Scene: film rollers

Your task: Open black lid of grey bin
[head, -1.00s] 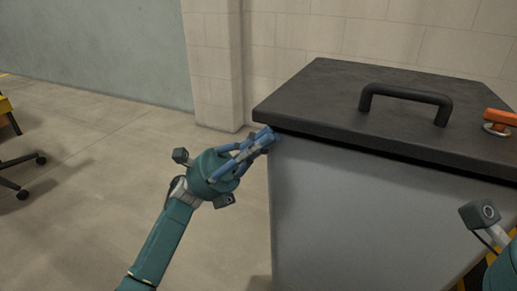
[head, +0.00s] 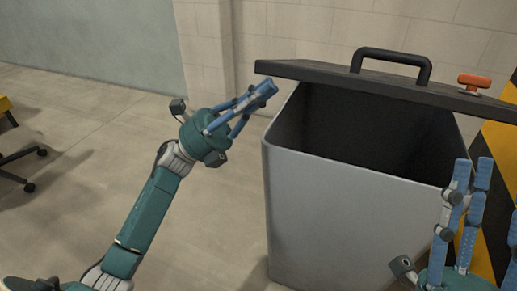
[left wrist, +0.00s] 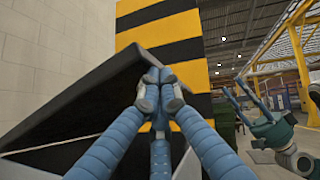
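The grey bin (head: 350,215) stands in front of me, and its dark inside shows. Its black lid (head: 330,74) is raised and tilted above the opening, with a black handle (head: 392,60) on top. My left gripper (head: 270,90) has its blue fingers together just below the lid's left front corner. In the left wrist view the fingertips (left wrist: 155,78) meet in front of the lid (left wrist: 85,105); whether they touch it I cannot tell. My right gripper (head: 472,180) points up with fingers apart, empty, by the bin's right side.
A block wall (head: 310,35) stands behind, with a black and yellow striped panel (head: 495,150) at right. The floor (head: 70,130) left of the bin is clear up to a chair base (head: 25,170).

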